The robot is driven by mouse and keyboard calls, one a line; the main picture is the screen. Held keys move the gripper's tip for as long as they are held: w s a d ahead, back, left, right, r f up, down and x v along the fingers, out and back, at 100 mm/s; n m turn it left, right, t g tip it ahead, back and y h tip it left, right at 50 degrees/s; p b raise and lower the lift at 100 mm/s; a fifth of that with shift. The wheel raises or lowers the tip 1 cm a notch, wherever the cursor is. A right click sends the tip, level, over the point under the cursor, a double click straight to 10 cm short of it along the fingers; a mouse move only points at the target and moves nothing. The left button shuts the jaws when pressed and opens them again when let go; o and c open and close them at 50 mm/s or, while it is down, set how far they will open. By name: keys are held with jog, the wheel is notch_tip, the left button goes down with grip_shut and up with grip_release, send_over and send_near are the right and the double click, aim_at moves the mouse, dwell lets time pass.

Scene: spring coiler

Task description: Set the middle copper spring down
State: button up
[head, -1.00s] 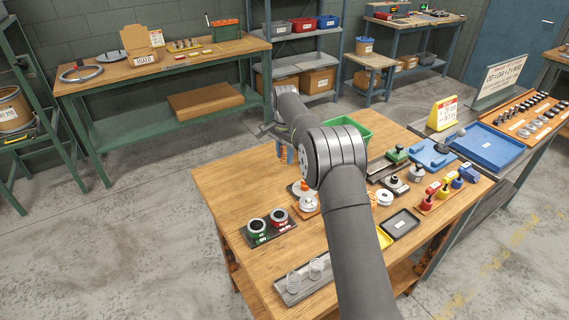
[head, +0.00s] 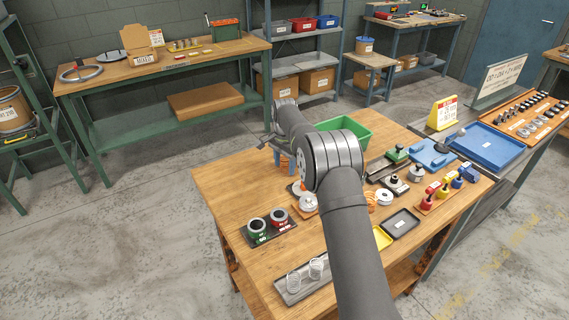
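My gripper (head: 284,162) shows in the head view as small blue fingers below my wrist, over the left back part of the wooden workbench (head: 225,185). A copper-coloured spring (head: 284,157) shows between the fingers, small and partly hidden, and the gripper appears shut on it. I cannot tell its exact height above the bench. Another copper-coloured coil (head: 371,201) lies on the bench to the right of my arm, partly hidden by it.
A dark tray with green and red ringed pots (head: 268,227) stands at the left front. A green bin (head: 350,130) is behind my elbow. Small tools and a black tray (head: 400,223) fill the right side. The bench's left back is clear.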

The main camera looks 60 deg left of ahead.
aim_at(285, 158)
notch_tip(285, 158, up, 12)
jog(key=shift+r, duration=0.2)
dwell(0.4)
jog(key=shift+f, duration=4.2)
